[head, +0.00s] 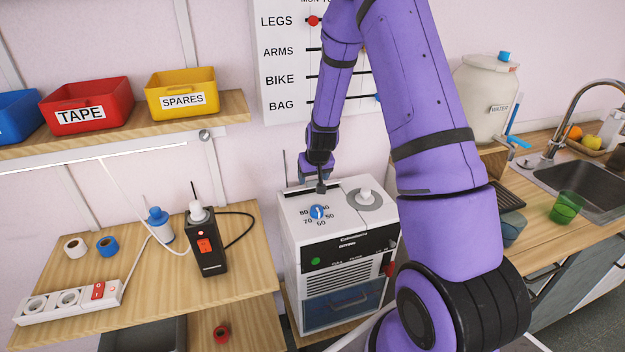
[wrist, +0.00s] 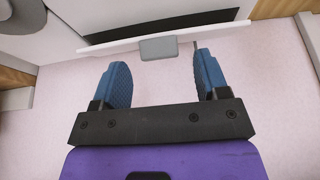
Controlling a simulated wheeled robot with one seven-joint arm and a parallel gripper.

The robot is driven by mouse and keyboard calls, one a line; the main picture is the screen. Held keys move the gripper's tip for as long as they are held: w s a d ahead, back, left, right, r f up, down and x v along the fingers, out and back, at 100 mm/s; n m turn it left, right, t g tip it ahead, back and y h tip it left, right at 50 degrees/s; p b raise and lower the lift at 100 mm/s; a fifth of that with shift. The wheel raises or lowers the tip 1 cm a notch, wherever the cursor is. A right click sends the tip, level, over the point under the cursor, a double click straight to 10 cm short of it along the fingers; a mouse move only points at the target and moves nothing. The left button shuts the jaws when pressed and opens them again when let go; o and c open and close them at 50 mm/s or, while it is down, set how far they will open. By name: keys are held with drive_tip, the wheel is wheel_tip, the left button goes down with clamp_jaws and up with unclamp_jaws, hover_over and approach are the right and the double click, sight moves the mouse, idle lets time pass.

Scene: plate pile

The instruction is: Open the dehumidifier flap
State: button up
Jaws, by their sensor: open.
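The dehumidifier (head: 295,212) is a white box standing against the wall in the head view, with a blue dial (head: 317,212) on top. A dark slot shows along its back top edge. In the wrist view a white flap edge (wrist: 105,47) with a grey tab (wrist: 158,48) lies beside a dark strip; how far the flap is open I cannot tell. My gripper (head: 316,180) is over the back of the top. In the wrist view my gripper (wrist: 160,62) is open and empty, its blue fingers on either side of the tab and apart from it.
A wooden table (head: 240,230) on the left holds a black device (head: 206,242) and a power strip (head: 68,300). A shelf with bins, including a red bin (head: 88,103), is above it. A water jar (head: 484,98) and sink (head: 590,185) are right. The wall is close behind.

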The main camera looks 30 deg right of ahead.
drive_tip(key=shift+x, duration=1.1)
drive_tip(key=shift+c, duration=0.2)
drive_tip(key=c, duration=0.9)
drive_tip(key=shift+w+d+r+g, duration=0.15)
drive_tip(key=shift+w+r+g, duration=0.2)
drive_tip(key=shift+g, duration=0.35)
drive_tip(key=shift+f, duration=0.1)
drive_tip(key=o, duration=0.9)
drive_tip(key=shift+o, duration=0.2)
drive_tip(key=d+v, duration=0.1)
drive_tip(key=v, duration=0.9)
drive_tip(key=shift+a+r, duration=0.4)
drive_tip(key=shift+r, duration=0.05)
drive_tip(key=shift+c, duration=0.5)
